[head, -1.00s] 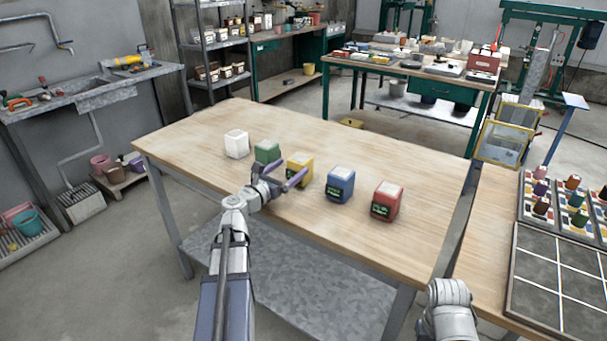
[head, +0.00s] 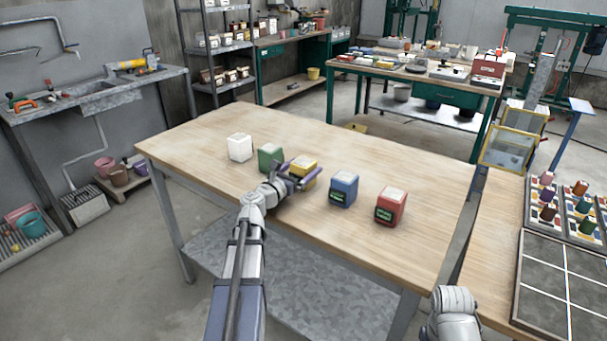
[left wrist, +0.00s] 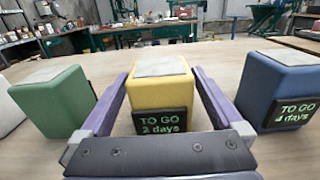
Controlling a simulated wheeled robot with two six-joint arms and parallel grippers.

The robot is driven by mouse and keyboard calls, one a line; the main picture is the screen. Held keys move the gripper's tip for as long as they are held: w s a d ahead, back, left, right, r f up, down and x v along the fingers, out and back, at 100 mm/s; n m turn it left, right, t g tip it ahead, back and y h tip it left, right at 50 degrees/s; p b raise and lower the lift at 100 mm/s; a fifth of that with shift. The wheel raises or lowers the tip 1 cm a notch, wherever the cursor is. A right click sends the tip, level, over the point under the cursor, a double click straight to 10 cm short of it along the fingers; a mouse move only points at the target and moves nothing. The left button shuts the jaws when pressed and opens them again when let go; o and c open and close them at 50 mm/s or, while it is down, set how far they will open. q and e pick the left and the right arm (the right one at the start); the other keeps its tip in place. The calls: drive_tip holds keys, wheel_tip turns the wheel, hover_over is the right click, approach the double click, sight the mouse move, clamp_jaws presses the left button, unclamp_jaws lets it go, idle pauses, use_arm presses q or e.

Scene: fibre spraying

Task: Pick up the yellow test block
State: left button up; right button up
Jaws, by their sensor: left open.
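The yellow test block (head: 304,170) stands upright on the wooden table (head: 200,140), third from the left in a row of blocks. My left gripper (head: 293,178) is open, low over the table, with its purple fingers at the block. In the left wrist view the yellow block (left wrist: 162,97) stands between the two fingers (left wrist: 165,105), with a gap on each side, and its dark label reads "TO GO 2 days". Part of its front is hidden by the gripper in the head view. My right arm shows at the bottom right, but its gripper is out of view.
A green block (head: 270,157) and a white block (head: 239,148) stand left of the yellow one. A blue block (head: 343,188) and a red block (head: 390,206) stand to its right. A side table holds a gridded panel (head: 560,290). The table's far side is clear.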

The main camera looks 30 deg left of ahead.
use_arm(q)
drive_tip(key=w, duration=0.3)
drive_tip(key=shift+w+d, duration=0.15)
clamp_jaws()
idle(0.7)
